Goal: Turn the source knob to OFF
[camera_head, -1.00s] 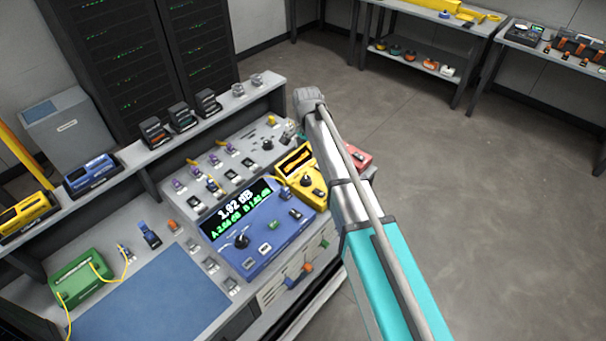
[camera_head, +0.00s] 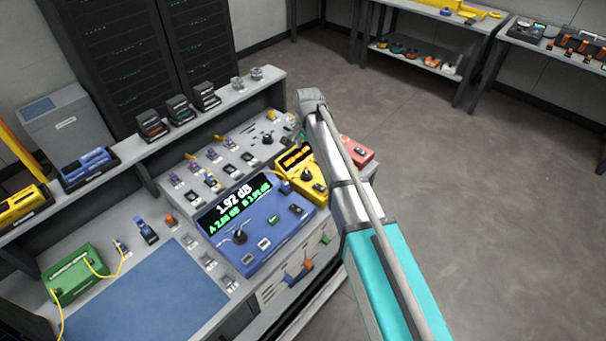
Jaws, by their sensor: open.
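Three knobs show on the bench, and I cannot read which one is labelled source. The grey panel behind has a small dark knob (camera_head: 267,139). My arm reaches up from the lower right, its wrist just right of the yellow instrument. My gripper's fingers are not visible; the wrist seems to hide them.
A red box (camera_head: 357,151) is partly behind my arm. A green box (camera_head: 75,272) with yellow fibre and a blue mat (camera_head: 150,302) lie at the left. A raised shelf (camera_head: 222,112) carries small dark boxes. The floor at the right is clear.

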